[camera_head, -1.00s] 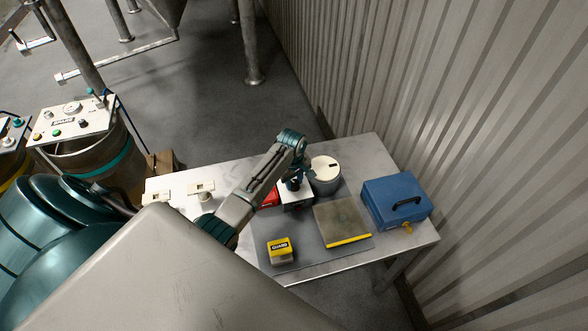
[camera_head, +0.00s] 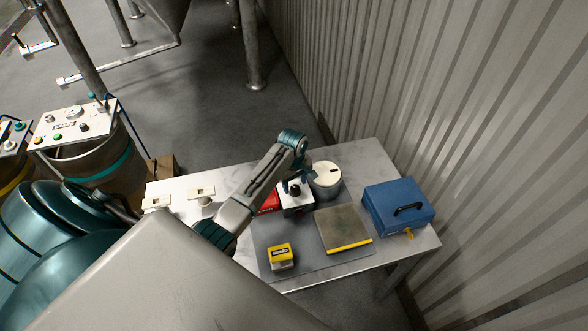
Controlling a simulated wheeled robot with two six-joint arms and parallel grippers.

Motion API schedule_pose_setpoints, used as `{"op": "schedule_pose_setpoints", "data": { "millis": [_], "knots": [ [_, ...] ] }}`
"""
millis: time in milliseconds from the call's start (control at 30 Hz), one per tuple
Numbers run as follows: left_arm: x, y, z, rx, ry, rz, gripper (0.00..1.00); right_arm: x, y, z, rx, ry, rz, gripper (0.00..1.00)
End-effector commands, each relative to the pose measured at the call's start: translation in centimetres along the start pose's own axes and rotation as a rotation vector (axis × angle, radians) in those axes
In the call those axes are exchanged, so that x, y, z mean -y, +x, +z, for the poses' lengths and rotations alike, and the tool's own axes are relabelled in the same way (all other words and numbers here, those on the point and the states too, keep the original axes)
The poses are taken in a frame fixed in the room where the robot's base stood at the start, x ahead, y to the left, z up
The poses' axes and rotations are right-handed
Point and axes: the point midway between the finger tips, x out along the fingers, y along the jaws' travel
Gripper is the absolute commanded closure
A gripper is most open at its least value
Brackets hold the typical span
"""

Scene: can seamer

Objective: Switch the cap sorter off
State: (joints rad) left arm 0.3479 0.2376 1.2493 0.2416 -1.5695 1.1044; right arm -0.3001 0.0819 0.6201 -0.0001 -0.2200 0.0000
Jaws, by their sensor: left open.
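A small white box with a black knob (camera_head: 291,208) stands on the table, with a white round drum (camera_head: 327,181) with a dark slot on top just behind and right of it. Which of these is the cap sorter, or whether they are one unit, I cannot tell for sure. My left gripper (camera_head: 294,185) is open at the top of the box, close to the knob. It partly hides the box's top; whether it touches the knob is unclear. My right gripper is not in view.
A red object (camera_head: 269,203) sits left of the box, partly behind my arm. A corrugated wall (camera_head: 450,120) rises behind.

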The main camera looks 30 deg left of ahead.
Motion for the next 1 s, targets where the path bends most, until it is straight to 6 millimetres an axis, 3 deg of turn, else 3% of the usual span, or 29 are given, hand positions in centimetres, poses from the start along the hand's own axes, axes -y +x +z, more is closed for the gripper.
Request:
{"op": "schedule_pose_setpoints", "data": {
  "millis": [300,433,600,1000],
  "knots": [
    [0.0,-6.1,-0.1,-0.005,0.001,0.003,0.47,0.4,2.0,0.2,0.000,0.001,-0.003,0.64],
    [0.0,-7.8,-0.1,-0.003,0.001,0.001,0.47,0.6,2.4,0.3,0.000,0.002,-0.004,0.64],
    [0.0,-8.8,-0.1,-0.001,0.000,0.000,0.47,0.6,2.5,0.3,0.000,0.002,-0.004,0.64],
    [0.0,-8.8,-0.1,-0.001,0.000,0.000,0.47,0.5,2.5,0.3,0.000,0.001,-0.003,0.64]
  ]
}}
